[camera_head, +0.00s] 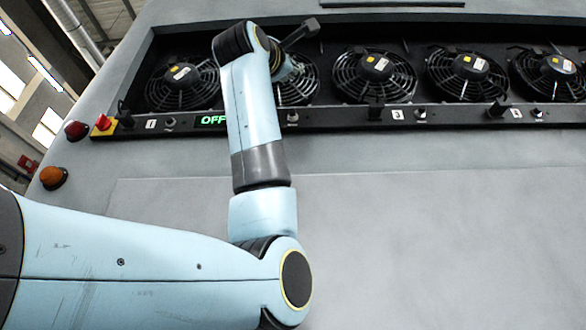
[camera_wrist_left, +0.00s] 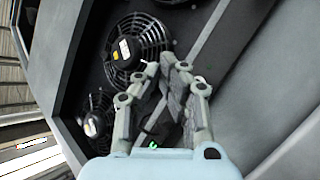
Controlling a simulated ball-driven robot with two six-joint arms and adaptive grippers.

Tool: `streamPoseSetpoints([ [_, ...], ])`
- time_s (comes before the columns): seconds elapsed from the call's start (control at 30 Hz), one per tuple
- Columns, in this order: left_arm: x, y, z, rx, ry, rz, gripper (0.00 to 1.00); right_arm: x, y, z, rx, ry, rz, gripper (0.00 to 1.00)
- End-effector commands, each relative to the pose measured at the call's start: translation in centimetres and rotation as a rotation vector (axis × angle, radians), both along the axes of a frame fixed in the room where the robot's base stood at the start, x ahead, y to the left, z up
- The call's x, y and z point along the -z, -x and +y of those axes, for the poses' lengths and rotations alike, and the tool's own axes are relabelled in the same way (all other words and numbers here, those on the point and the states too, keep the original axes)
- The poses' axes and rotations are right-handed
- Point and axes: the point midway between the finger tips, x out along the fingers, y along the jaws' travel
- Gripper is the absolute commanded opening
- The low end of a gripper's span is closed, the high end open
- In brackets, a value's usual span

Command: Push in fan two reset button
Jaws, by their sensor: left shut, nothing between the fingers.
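The fan two (camera_head: 297,84) is partly hidden behind my left arm in the head view. A small round grey knob (camera_head: 292,116) sits on the strip below it, just right of my forearm. It may be the fan two reset button. The number label beside it is hidden. My left gripper (camera_head: 290,70) is in front of fan two, its fingers mostly hidden there. In the left wrist view my gripper (camera_wrist_left: 175,72) is shut and empty, beside a black fan (camera_wrist_left: 135,50). I cannot tell whether it touches anything. My right gripper is not in view.
A green OFF display (camera_head: 213,120) is lit beside my forearm. Black levers (camera_head: 375,109) stick up from the control strip (camera_head: 345,117). A red and yellow switch (camera_head: 103,122) is at its left end. More fans (camera_head: 374,75) line the recess. The grey panel below (camera_head: 440,220) is clear.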

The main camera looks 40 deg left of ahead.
Motion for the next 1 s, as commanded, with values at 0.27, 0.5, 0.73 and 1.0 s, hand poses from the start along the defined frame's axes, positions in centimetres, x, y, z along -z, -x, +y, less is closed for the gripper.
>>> streamPoseSetpoints([
  [0.27, 0.0, -1.2, 0.7, -0.001, 0.001, 0.005, 0.0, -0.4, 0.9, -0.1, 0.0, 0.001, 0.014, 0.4],
  [0.5, -0.1, -4.0, 2.4, -0.003, 0.001, 0.005, 0.0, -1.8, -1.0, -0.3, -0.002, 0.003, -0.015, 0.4],
  [0.73, -0.1, -6.4, 3.9, -0.002, 0.0, 0.004, 0.0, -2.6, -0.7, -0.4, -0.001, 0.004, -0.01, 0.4],
  [1.0, 0.0, -7.6, 4.6, 0.0, 0.0, 0.003, 0.0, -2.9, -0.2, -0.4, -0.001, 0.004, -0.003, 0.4],
])
